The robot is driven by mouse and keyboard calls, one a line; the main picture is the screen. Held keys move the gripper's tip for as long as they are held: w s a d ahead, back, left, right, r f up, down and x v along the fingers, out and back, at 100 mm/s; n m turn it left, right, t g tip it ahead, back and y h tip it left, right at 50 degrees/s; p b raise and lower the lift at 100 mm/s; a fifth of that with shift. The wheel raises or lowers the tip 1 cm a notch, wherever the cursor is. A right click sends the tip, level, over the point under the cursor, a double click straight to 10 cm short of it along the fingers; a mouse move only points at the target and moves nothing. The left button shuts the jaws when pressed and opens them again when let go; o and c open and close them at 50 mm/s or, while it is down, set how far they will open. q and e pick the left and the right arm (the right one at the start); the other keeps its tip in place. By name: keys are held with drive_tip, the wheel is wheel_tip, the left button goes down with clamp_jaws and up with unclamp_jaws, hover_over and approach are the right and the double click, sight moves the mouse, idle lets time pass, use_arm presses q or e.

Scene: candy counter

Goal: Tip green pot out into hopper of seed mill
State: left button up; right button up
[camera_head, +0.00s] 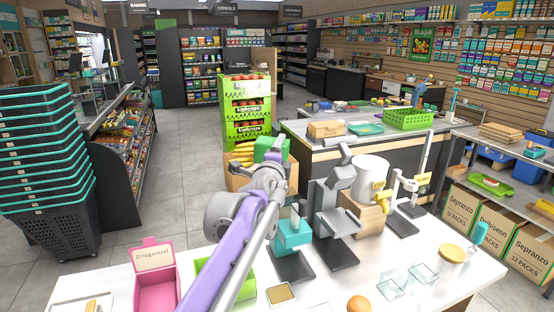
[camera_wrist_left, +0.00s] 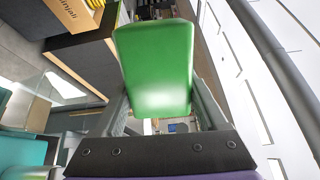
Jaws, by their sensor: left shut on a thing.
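The green pot (camera_head: 271,148) is held up above the counter, in front of the crate stand. My left gripper (camera_head: 268,166) is shut on it. In the left wrist view the green pot (camera_wrist_left: 155,70) fills the space between the fingers; its mouth and contents are hidden. A wooden-bodied machine with a wide white drum on top (camera_head: 370,172) and a yellow part at its side looks like the seed mill. It stands on the counter to the right of the pot, apart from it. The inside of its hopper cannot be seen. My right gripper is not in view.
A grey machine (camera_head: 334,212) and a teal machine (camera_head: 292,232) stand between my left arm and the mill.

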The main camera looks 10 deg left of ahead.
use_arm(q)
drive_tip(key=m, duration=0.2)
drive_tip(key=d+m+b, duration=0.1)
drive_tip(key=m, duration=0.1)
drive_tip(key=shift+d+r, duration=0.1)
drive_tip(key=shift+r, duration=0.05)
drive_tip(key=shift+d+m+b, duration=0.3)
drive_tip(key=shift+m+b, duration=0.6)
drive_tip(key=shift+b, duration=0.3)
drive_tip(key=shift+d+m+b, duration=0.25)
drive_tip(key=shift+m+b, duration=0.65)
drive_tip(key=shift+b, duration=0.25)
drive_tip(key=shift+r, duration=0.1)
